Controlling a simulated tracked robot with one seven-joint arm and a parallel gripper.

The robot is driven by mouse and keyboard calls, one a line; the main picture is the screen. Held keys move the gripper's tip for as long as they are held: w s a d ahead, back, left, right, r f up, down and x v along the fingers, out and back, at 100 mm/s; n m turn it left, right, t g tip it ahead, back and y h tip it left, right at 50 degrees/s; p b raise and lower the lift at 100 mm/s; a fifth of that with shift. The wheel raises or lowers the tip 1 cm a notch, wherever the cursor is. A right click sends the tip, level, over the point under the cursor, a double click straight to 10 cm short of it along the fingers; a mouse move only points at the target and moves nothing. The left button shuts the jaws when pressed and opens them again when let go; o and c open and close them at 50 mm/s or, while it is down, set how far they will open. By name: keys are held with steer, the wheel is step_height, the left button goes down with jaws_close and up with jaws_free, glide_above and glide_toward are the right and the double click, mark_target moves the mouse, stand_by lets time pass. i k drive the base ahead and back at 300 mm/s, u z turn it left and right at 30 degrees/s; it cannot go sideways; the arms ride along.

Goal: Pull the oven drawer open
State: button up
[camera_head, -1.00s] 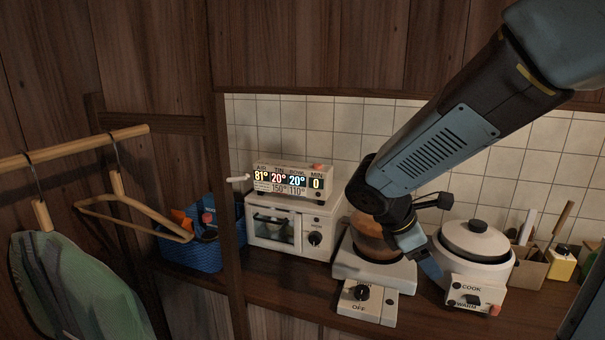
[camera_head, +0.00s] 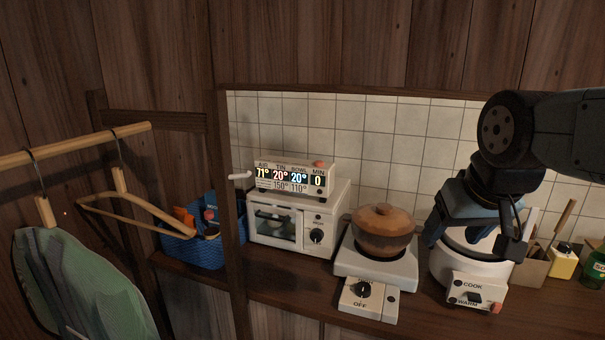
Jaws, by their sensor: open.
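The small white oven (camera_head: 327,204) stands on the counter against the tiled wall. Its front has a dark glass window panel (camera_head: 275,226) on the left and a black knob (camera_head: 317,236) on the right. The front looks closed. A separate drawer edge is too small to make out, and a wooden post stands close to the oven's left edge. My gripper (camera_head: 473,240) is open, pointing down in front of the white cooker, well to the right of the oven and not touching it.
A display box (camera_head: 293,178) sits on the oven. Between oven and gripper, a brown lidded pot (camera_head: 383,232) stands on a white burner (camera_head: 376,266). The white cooker (camera_head: 455,267) is behind my gripper. A wooden post (camera_head: 230,215), blue basket (camera_head: 195,249) and hangers (camera_head: 135,212) are left.

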mark_target(281, 236)
steer(key=z, duration=0.4)
steer(key=k, duration=1.3)
steer(key=u, duration=0.5)
steer(key=i, duration=1)
steer(key=z, duration=0.1)
